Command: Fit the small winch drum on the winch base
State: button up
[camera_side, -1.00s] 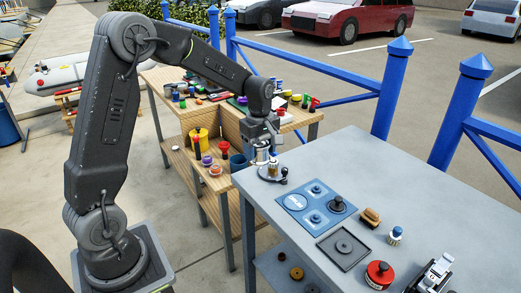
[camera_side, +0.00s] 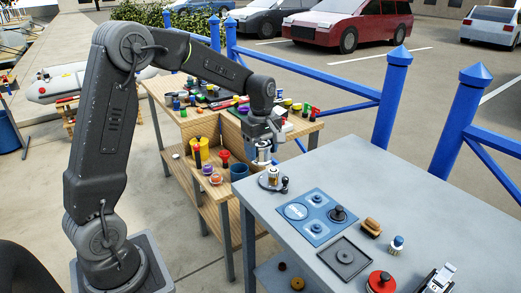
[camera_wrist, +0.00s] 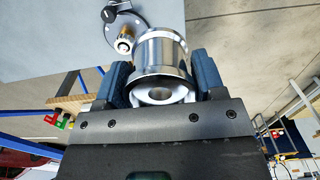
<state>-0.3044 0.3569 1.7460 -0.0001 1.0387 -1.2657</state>
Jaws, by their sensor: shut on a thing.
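My gripper (camera_side: 262,136) is shut on the small winch drum (camera_side: 263,153), a shiny silver cylinder with a flared rim. In the wrist view the drum (camera_wrist: 160,58) sits between the two dark blue fingers, with its hollow end towards the camera. The winch base (camera_side: 270,184) is a round metal plate at the table's far left corner, with a brass-coloured spindle and a black knob. In the side view the drum hangs above the base, apart from it. In the wrist view the spindle (camera_wrist: 124,42) shows beside the drum, to its left, and part of the base is hidden.
The grey table (camera_side: 420,230) carries a blue panel (camera_side: 299,212), a dark square tray (camera_side: 327,259), a wooden-handled brush (camera_side: 371,221) and a red round part (camera_side: 380,281). A wooden bench (camera_side: 165,97) with many small parts stands behind. Blue railings run beyond the table.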

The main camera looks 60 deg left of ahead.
send_over(274, 168)
notch_tip(274, 168, down, 4)
jog(key=shift+f, duration=1.65)
jog(key=shift+f, duration=2.7)
jog(key=o, duration=1.1)
jog(key=shift+o, duration=0.8)
jog(key=shift+r, duration=4.2)
